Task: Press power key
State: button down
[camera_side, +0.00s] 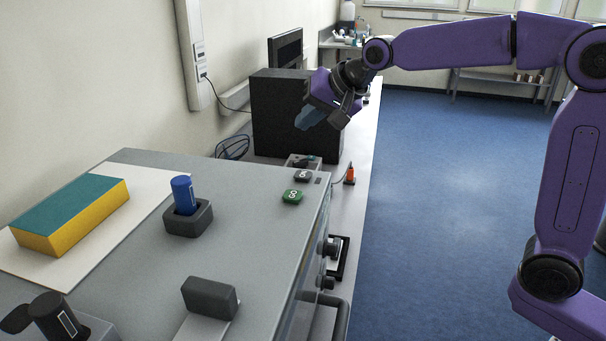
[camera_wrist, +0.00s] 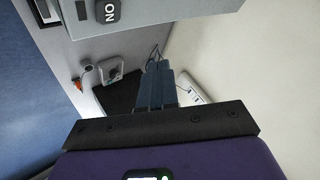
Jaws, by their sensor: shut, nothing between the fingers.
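A dark key (camera_side: 303,175) sits near the far right corner of the grey test machine's top (camera_side: 250,215). In the wrist view the dark key (camera_wrist: 107,11) is at the top edge, with the letters O and N on it. A green key (camera_side: 292,196) with white lettering lies just nearer in the side view. My gripper (camera_side: 305,122) is shut and empty, in the air beyond the keys and in front of a black box. In the wrist view its blue-grey fingertips (camera_wrist: 157,67) are together, below and right of the dark key, apart from it.
The black box (camera_side: 290,105) stands behind the machine. A blue cylinder (camera_side: 184,195) stands in a dark holder, left of the keys. A teal and yellow block (camera_side: 70,213) lies on a white sheet. An orange item (camera_side: 350,174) is on the bench at right.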

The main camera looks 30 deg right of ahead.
aim_at(307, 175)
jog(key=shift+f, duration=4.15)
jog(key=shift+f, duration=0.2)
jog(key=shift+f, duration=0.25)
jog(key=shift+f, duration=0.45)
jog(key=shift+r, duration=0.85)
jog(key=shift+r, duration=0.1)
jog(key=shift+r, duration=2.45)
